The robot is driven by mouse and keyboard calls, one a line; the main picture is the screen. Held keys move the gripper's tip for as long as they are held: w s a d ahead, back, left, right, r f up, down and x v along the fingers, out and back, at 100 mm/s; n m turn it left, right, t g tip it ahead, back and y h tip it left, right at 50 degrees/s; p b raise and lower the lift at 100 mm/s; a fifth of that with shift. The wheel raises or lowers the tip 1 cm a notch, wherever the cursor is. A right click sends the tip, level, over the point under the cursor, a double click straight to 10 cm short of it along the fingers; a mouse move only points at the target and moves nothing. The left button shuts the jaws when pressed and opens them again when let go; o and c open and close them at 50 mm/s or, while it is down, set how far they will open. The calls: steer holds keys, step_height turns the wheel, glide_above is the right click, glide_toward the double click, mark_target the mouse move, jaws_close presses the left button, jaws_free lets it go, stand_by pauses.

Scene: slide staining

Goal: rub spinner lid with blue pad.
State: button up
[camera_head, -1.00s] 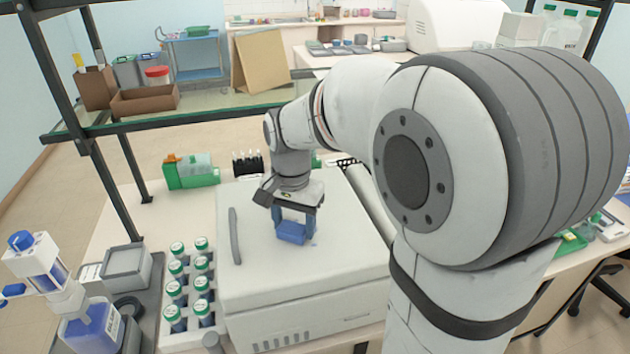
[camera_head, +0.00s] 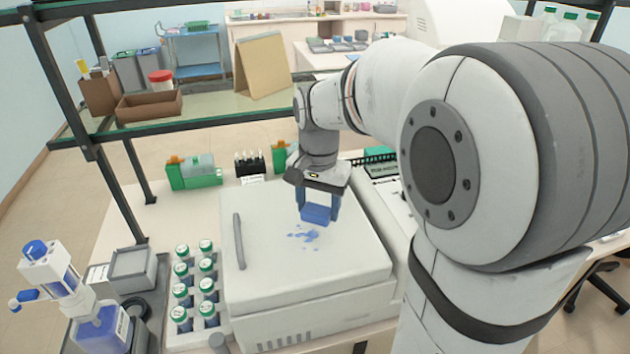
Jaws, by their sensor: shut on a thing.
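The spinner is a white box-shaped machine with a flat lid (camera_head: 270,262) and a dark grey handle (camera_head: 239,241) at the lid's left. A patch of blue stain (camera_head: 304,235) is on the lid, just in front of the pad. My gripper (camera_head: 318,205) points down over the lid's back right part. It is shut on the blue pad (camera_head: 316,215), which is at or just above the lid; I cannot tell whether it touches.
A rack of green-capped bottles (camera_head: 182,292) stands left of the spinner. A bottle with a blue pump (camera_head: 103,330) is at the far left. Green boxes (camera_head: 193,172) and a dark rack (camera_head: 249,163) stand behind. A shelf bar (camera_head: 200,123) crosses behind the arm.

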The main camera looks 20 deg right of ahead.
steer(key=shift+r+p, duration=0.75)
steer(key=shift+r, duration=0.6)
steer(key=shift+d, duration=0.1)
